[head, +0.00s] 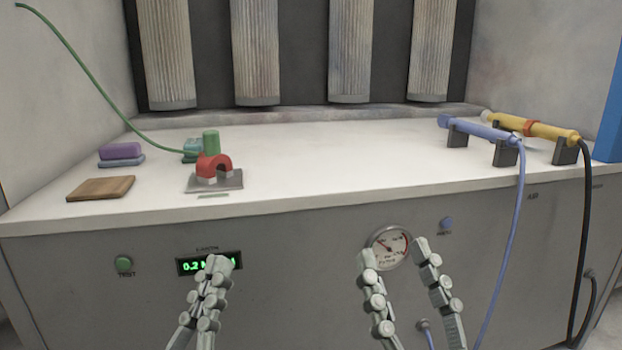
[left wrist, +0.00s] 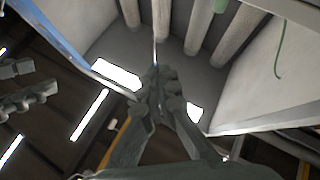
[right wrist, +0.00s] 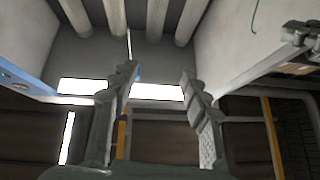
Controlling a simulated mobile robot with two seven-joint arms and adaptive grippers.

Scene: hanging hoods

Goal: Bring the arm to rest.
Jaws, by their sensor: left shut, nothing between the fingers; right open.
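My left gripper (head: 218,264) is in front of the bench's grey front panel in the head view, by the green digital display. Its fingers are together and empty, and it also shows in the left wrist view (left wrist: 157,80). My right gripper (head: 393,252) is in front of the panel by the round gauge. Its fingers stand apart with nothing between them, and they also show apart in the right wrist view (right wrist: 160,85). Both grippers are pointing up, and I cannot tell how far they are from the panel.
The white benchtop (head: 320,165) holds a red clamp-like piece (head: 214,167) with a green top, a wooden block (head: 100,188), a purple block (head: 120,151), and blue (head: 480,130) and yellow (head: 535,128) tools on black stands. Their cables hang over the front at right. The bench's middle is clear.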

